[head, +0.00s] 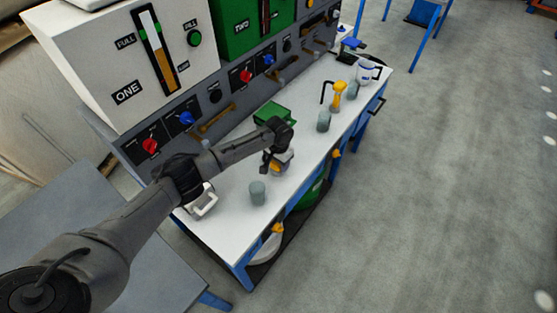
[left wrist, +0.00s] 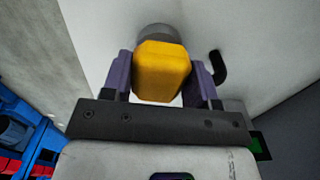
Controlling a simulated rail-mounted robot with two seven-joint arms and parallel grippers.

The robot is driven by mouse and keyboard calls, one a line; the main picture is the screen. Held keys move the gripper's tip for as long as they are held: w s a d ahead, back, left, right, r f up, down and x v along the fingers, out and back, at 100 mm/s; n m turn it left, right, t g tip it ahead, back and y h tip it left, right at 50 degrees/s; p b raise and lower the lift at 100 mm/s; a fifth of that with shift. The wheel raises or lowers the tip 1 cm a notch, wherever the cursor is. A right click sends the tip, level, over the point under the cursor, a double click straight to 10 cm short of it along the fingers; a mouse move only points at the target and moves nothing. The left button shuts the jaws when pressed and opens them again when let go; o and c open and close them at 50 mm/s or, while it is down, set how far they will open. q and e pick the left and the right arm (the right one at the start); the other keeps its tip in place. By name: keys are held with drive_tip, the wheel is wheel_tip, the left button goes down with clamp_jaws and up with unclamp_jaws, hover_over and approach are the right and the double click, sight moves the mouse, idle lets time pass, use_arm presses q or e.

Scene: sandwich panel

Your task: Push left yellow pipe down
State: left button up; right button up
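The left yellow pipe (left wrist: 161,72) shows in the left wrist view as a yellow block between the two purple fingers of my left gripper (left wrist: 163,82). The fingers lie against both its sides, so the gripper looks shut on it. A grey round part (left wrist: 157,32) shows just beyond the yellow block. In the head view my left gripper (head: 278,163) points down over the white table top and hides most of this pipe. Another yellow pipe (head: 338,92), farther right, stands upright near a black bent handle. My right gripper is not in view.
Grey cylinders (head: 258,193) (head: 323,122) stand on the white table (head: 228,232). A white jug (head: 367,73) is at the far end. The panel (head: 215,95) with knobs and levers rises along the table's back.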

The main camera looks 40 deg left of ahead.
use_arm(q)
drive_tip(key=o, duration=0.4)
drive_tip(key=shift+r, duration=0.5)
wheel_tip(320, 180, up, 13)
drive_tip(key=p, duration=0.3)
drive_tip(key=shift+f, duration=0.1)
